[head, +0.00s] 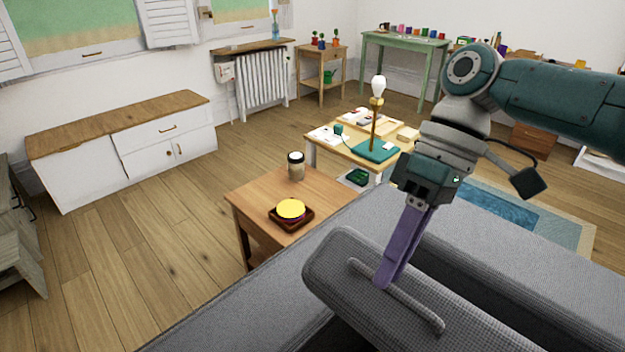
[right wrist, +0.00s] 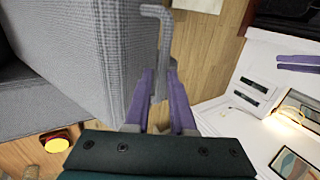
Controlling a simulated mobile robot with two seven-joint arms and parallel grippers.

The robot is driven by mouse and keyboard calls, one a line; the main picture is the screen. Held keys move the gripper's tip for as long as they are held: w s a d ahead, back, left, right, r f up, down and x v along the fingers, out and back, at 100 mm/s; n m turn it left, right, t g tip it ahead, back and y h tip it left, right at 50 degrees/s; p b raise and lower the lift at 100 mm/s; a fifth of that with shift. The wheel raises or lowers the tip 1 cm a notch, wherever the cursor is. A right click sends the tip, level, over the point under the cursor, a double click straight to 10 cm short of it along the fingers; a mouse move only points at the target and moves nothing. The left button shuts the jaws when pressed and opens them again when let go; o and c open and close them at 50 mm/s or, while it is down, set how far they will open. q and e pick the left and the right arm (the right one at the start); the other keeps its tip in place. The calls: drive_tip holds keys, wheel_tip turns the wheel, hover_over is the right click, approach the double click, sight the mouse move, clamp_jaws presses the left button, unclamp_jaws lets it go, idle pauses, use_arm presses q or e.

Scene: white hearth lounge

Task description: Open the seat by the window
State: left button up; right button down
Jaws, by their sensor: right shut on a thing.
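The grey fabric seat (head: 235,305) fills the lower right of the head view. On it is a thick grey padded block (head: 325,262) with a slim grey bar handle (head: 420,312) along its face. My right gripper (head: 384,284) reaches down from the upper right with its purple fingers shut on the handle. In the right wrist view the handle (right wrist: 163,45) runs between the fingers (right wrist: 158,88), beside the grey fabric (right wrist: 70,60). I cannot tell whether the block is raised or at rest. My left gripper is not in view.
A wooden side table (head: 262,200) with a jar (head: 296,166) and a yellow-topped tray (head: 291,210) stands beside the seat. Behind it a low table (head: 345,146) holds a lamp (head: 378,95). A white cabinet (head: 125,150) lines the left wall. Wooden floor (head: 140,240) between is clear.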

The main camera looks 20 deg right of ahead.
drive_tip(key=shift+d+f, duration=0.5)
drive_tip(key=shift+d, duration=0.05)
drive_tip(key=c, duration=1.2)
unclamp_jaws()
drive_tip(key=o, duration=0.3)
drive_tip(key=shift+w+d+h, duration=0.1)
drive_tip(key=shift+w+h, duration=0.05)
drive_tip(key=shift+h, duration=0.15)
drive_tip(key=shift+o, duration=0.2)
drive_tip(key=v, duration=1)
drive_tip(key=shift+r+b, duration=0.2)
drive_tip(key=shift+b, duration=0.15)
